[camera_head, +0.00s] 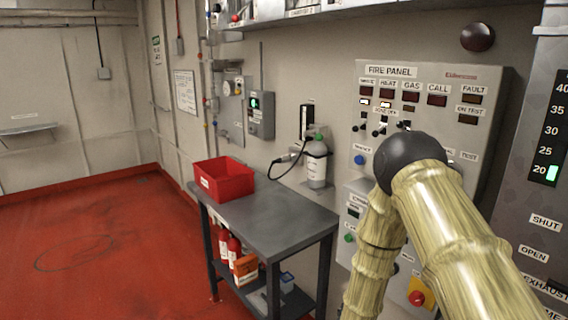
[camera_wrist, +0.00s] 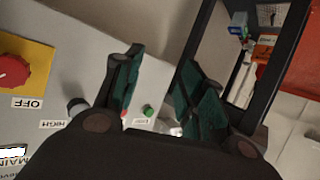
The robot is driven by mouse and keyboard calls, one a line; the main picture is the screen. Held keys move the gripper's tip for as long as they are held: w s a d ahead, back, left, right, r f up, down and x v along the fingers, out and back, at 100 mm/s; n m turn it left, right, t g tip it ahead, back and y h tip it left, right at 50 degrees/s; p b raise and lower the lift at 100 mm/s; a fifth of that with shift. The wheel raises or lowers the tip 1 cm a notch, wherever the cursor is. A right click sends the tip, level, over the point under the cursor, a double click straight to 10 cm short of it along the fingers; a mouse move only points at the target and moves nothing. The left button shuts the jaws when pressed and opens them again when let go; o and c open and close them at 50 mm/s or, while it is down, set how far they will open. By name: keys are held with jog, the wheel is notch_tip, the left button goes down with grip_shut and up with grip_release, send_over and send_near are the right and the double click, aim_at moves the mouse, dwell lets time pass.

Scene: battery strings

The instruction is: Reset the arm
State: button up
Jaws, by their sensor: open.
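My arm, with bamboo-like links and a dark joint, rises at the right of the head view in front of the fire panel (camera_head: 485,145). My gripper is hidden in the head view. In the wrist view my gripper (camera_wrist: 165,88) is open, with dark green pads apart and nothing between them. Beyond the fingers lie a grey control panel (camera_wrist: 60,75) with a red rotary knob (camera_wrist: 12,72) on a yellow plate, and a small green button (camera_wrist: 148,110).
A grey table (camera_head: 268,207) holds a red bin (camera_head: 224,180). Red extinguishers (camera_head: 233,248) and an orange box (camera_head: 246,268) sit on its lower shelf. A grey-white bottle (camera_head: 316,165) is at the wall. The red floor (camera_head: 105,245) at left is clear.

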jog(key=s+f+n+g+y, duration=0.15)
jog(key=s+f+g, duration=0.25)
jog(key=s+f, duration=0.7)
jog(key=s+f+g+y, duration=0.1)
jog(key=s+f+g, duration=0.1)
jog(key=s, duration=0.9)
jog(key=s+d+f+g, duration=0.1)
jog(key=s+g, duration=0.2)
jog(key=s, duration=0.8)
jog(key=s+f+g+y, duration=0.1)
jog(key=s+f+g, duration=0.1)
jog(key=s, duration=0.9)
jog(key=shift+s+d+f+g+y, duration=0.3)
jog(key=shift+d+f+g+y, duration=0.05)
jog(key=shift+g, duration=0.45)
jog(key=shift+c, duration=0.5)
